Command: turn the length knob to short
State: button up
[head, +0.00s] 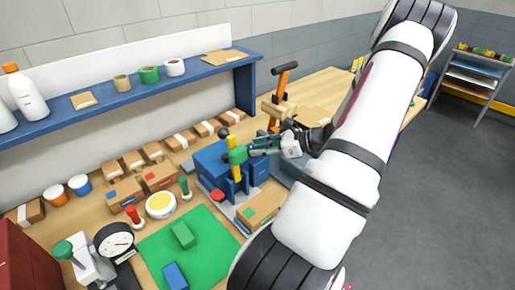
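A blue machine (209,157) stands on the bench near the middle of the head view. A green knob-like part (238,155) is at its front, beside a yellow upright part (236,172). My gripper (254,146) reaches in from the right, its fingertips at or very near the green part. I cannot tell whether they touch it or how far the fingers are apart. No length marking is readable, so which way the knob is set does not show. My arm hides part of the bench to the right.
A red button (217,194) is low on the machine's front. A green mat (205,240) with a green block (183,235) and a blue block (175,275) lies in front. Several cardboard boxes (160,177) line the back left. An orange-handled tool (281,95) stands behind my gripper.

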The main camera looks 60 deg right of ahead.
jog(key=shift+w+a+f, duration=0.15)
jog(key=shift+w+f, duration=0.15)
jog(key=shift+w, duration=0.3)
grip_shut()
jog(key=shift+d+r+n+g+y+p, duration=0.1)
jog(key=shift+d+n+g+y+p, duration=0.1)
jog(key=shift+n+g+y+p, duration=0.7)
jog(key=shift+w+d+n+g+y, duration=0.15)
jog(key=shift+n+g+y, duration=0.15)
jog(key=shift+n+y, duration=0.7)
jog(key=shift+w+d+n+g+y, duration=0.1)
jog(key=shift+n+g+y, duration=0.2)
jog(key=shift+n+y, duration=0.7)
